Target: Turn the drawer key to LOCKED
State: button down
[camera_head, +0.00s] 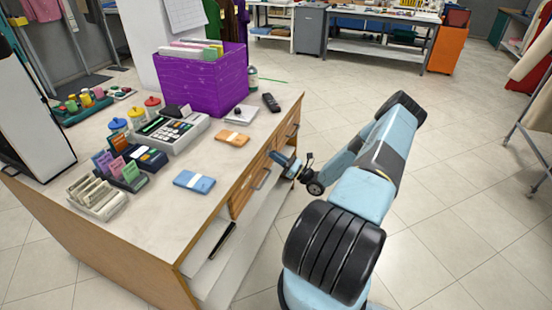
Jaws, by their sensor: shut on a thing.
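My gripper (283,161) is at the drawer fronts on the right side of the counter (150,225), reached from the aisle side. It is small in view and partly covered by my wrist. Its jaws are shut at the wooden front, where the drawer key would be. The key itself and its LOCKED mark are too small or hidden, so I cannot tell which way it is turned. One drawer front (243,194) with a handle shows left of my gripper, and another (287,133) shows beyond it. Both look closed.
The countertop holds a purple crate (205,85), a card terminal or register (170,131), a blue pad (194,182), an orange pad (231,138) and a black remote (271,102). An open shelf (240,262) lies below the drawers.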

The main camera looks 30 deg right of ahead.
jog(key=shift+w+n+g+y, duration=0.1)
jog(key=shift+n+g+y, duration=0.35)
jog(key=shift+n, duration=0.55)
jog(key=shift+a+n, duration=0.1)
jog(key=shift+n, duration=0.3)
jog(key=c, duration=1.2)
grip_release()
jog(key=shift+c, duration=0.2)
jog(key=v, duration=1.4)
jog(key=shift+f, duration=0.25)
jog(key=shift+w, duration=0.2)
